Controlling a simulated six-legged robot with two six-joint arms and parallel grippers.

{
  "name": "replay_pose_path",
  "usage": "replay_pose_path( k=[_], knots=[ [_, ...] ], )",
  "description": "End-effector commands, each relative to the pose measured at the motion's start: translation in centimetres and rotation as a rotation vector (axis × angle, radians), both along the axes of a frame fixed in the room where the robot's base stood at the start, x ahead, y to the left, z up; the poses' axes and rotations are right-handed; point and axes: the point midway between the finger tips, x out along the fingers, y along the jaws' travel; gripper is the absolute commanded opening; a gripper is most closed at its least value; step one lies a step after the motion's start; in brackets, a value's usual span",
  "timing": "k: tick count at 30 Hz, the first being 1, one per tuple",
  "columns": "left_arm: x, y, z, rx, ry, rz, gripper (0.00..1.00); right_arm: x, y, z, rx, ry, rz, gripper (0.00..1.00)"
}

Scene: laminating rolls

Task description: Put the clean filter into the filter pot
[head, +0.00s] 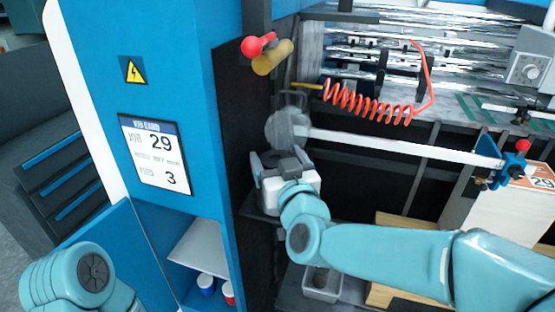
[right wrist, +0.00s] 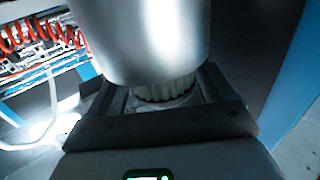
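The filter pot (right wrist: 145,40) is a smooth silver cylinder at the top of the right wrist view; in the head view it is a grey round shape (head: 287,124) by the dark panel. The clean filter (right wrist: 168,88), white and ribbed, shows just below the pot's lower edge. Its upper part is hidden by the pot, so I cannot tell how deep it sits. My right gripper (right wrist: 165,98) is under the pot, its fingers on both sides of the filter, apparently closed on it. In the head view the right gripper (head: 284,166) hides the filter. My left gripper is out of view.
A red coiled hose (head: 368,103) and a white bar (head: 400,147) lie right of the pot. A red knob (head: 252,47) and a yellow handle (head: 272,57) stick out above. A grey tray (head: 322,292) holding a dark piece stands below. Blue and red cans (head: 206,284) sit on a shelf.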

Motion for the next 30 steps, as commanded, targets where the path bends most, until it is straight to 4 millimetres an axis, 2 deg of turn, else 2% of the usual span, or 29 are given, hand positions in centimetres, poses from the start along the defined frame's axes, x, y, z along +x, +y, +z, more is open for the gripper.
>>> replay_pose_path(
  k=[4,7,10,15,19,24,30],
  knots=[
    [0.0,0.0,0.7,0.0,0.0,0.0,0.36,0.0,0.0,0.6,0.0,0.0,0.0,0.82],
    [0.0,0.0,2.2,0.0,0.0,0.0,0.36,0.0,0.0,2.0,0.0,0.0,0.0,0.82],
    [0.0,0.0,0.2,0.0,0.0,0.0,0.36,-2.4,-0.7,0.9,0.002,-0.002,0.001,0.82],
    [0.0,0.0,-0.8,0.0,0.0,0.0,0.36,-6.6,-1.9,1.0,0.002,-0.003,0.001,0.82],
    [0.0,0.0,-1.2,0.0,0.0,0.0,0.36,-9.2,-2.6,1.1,0.001,-0.002,0.002,0.82],
    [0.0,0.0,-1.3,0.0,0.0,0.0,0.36,-11.1,-3.1,1.2,0.0,-0.001,0.001,0.82],
    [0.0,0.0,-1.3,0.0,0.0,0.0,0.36,-11.6,-3.3,1.2,0.0,0.0,-0.001,0.82]
  ],
)
